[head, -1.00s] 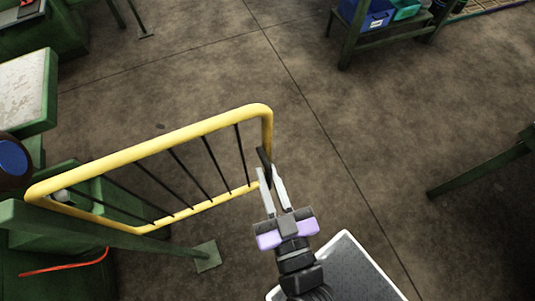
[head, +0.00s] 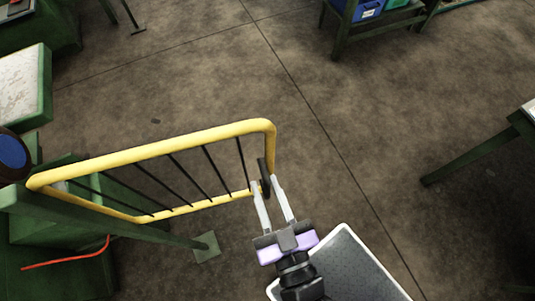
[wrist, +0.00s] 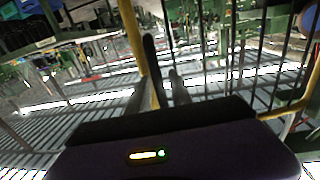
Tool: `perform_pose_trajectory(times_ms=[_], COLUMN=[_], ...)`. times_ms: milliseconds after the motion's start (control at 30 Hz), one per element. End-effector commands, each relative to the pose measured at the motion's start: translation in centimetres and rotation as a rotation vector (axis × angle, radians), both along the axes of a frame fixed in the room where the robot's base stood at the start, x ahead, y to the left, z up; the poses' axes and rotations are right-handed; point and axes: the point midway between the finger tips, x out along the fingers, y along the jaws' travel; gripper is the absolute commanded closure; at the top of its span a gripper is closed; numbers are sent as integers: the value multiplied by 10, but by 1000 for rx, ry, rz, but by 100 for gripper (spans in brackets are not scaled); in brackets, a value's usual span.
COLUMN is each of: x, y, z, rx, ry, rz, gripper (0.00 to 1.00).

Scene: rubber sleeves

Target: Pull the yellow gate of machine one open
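The yellow gate (head: 150,150) is a tubular frame with thin black bars. It reaches from the green machine parts at the left out over the floor to the middle of the head view. A black handle (head: 264,174) is on its right end. My gripper (head: 266,183) is at that end with its two pale fingers apart, one on each side of the handle. In the wrist view the dark handle (wrist: 152,68) stands upright between the fingertips, beside a yellow tube (wrist: 133,40). Whether a finger touches the handle cannot be told.
A green post with a foot plate (head: 206,247) stands below the gate. A green bench with bins (head: 368,10) is at the top right, and a green table leg (head: 465,160) at the right. The floor beyond the gate is bare.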

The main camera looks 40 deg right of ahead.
Motion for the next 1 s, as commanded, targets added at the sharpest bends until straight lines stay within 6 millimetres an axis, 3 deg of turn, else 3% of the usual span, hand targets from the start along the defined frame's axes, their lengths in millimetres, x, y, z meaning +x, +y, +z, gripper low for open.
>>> perform_pose_trajectory(times_ms=[400,800,1000], x=[-4,-60,-73], y=[1,20,24], z=[1,-1,0], rx=[0,1,0], ry=[-2,1,-1], rz=[-1,1,0], gripper=[66,66,66])
